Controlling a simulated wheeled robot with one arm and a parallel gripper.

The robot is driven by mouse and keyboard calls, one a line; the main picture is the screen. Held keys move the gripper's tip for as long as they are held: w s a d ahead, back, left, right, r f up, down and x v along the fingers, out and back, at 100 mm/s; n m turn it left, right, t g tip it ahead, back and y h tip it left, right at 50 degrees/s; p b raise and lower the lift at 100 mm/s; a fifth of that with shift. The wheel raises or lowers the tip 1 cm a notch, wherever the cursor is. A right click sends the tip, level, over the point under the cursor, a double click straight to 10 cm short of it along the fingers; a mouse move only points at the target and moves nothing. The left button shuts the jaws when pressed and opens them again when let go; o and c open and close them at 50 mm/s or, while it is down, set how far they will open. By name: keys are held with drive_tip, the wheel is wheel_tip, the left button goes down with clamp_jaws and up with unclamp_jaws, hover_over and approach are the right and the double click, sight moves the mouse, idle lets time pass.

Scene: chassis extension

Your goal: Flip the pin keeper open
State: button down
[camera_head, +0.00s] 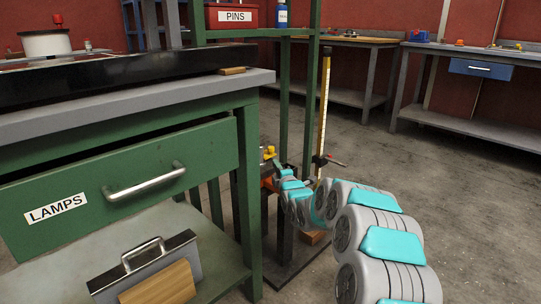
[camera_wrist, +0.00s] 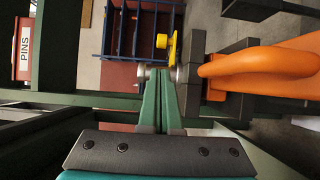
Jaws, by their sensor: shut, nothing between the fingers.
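A small yellow part (camera_head: 269,152), likely the pin keeper, shows beyond my arm's end in the head view. In the wrist view the yellow part (camera_wrist: 173,48) stands just past my fingertips, slightly right of centre, with small round metal ends beside it. My gripper (camera_wrist: 164,72) has its two green fingers together, with nothing held between them. The tips are very near the metal ends; I cannot tell whether they touch. An orange curved piece (camera_wrist: 260,63) lies close on the right, beside dark grey blocks (camera_wrist: 193,65). In the head view my gripper is small and partly hidden by my arm.
A green bench with a LAMPS drawer (camera_head: 120,190) stands left of my arm. A green upright (camera_head: 310,100) and a yellow measuring post (camera_head: 323,112) rise near the work spot. A PINS box (camera_head: 232,16) sits on the shelf. Floor at right is clear.

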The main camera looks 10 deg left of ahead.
drive_tip(key=shift+b+x, duration=0.3)
drive_tip(key=shift+x, duration=4.65)
drive_tip(key=shift+w+d+r+y+p, duration=0.15)
drive_tip(key=shift+d+y+p, duration=0.15)
drive_tip(key=shift+p, duration=0.4)
